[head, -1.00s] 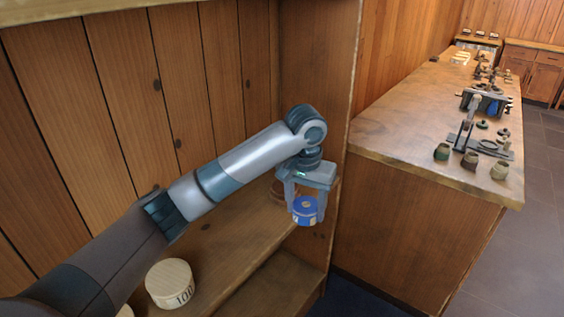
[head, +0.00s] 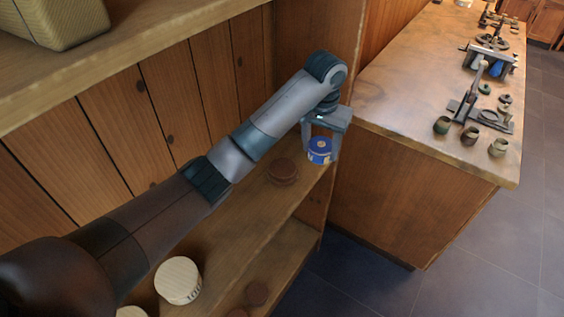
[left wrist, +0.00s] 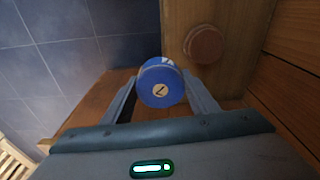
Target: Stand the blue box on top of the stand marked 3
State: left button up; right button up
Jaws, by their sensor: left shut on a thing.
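The blue box (head: 319,150) is small, round and drum-like, with a pale label. My left gripper (head: 321,146) is shut on it and holds it by the right end of the shelf. In the left wrist view the blue box (left wrist: 160,84) sits between the fingertips, a round pale marked label facing the camera. A brown round block (head: 282,170) stands on the shelf, left of the box in the head view. A pale round wooden block (head: 178,281) with dark marks on its side stands nearer. I cannot read a 3 on any block. My right gripper is out of view.
The wooden shelf (head: 240,205) has free room between the two blocks. An upper shelf board (head: 150,65) hangs above, with a woven container (head: 55,20). A workbench (head: 400,90) with tools and small pots stands right.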

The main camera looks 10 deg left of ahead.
pick_arm(q)
jog(key=p, duration=0.4)
send_over(283, 167)
notch_tip(283, 167, down, 7)
jog(key=shift+s+r, duration=0.1)
jog(key=shift+s, duration=0.05)
jog(key=shift+f+p, duration=0.7)
jog(key=shift+f, duration=1.4)
jog(key=shift+f, duration=0.1)
jog(key=o, duration=1)
jog(key=shift+o, duration=0.2)
